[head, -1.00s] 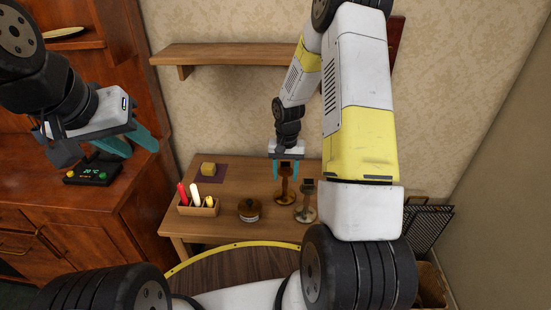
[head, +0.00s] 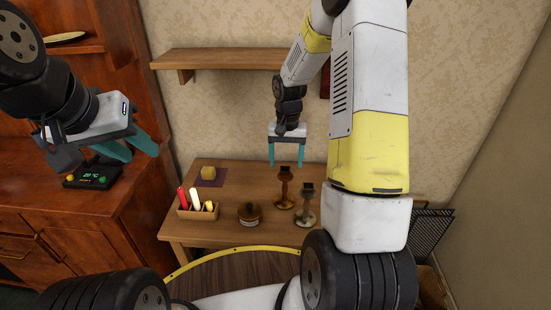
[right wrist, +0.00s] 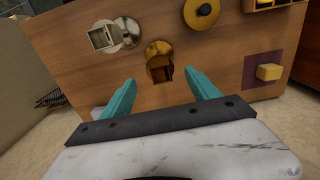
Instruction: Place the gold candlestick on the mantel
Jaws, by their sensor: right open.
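The gold candlestick (head: 284,190) stands upright on the small wooden table. It also shows from above in the right wrist view (right wrist: 159,60). My right gripper (head: 286,163) is open and empty just above its top, with the fingertips either side of it in the picture and apart from it. In the right wrist view the fingers (right wrist: 161,82) are spread with nothing between them. The mantel (head: 225,57) is the bare wooden wall shelf above the table; my right arm hides its right part. My left gripper (head: 143,156) is open and empty at the left, near the cabinet.
A silvery candlestick (head: 305,207) stands close to the gold one.

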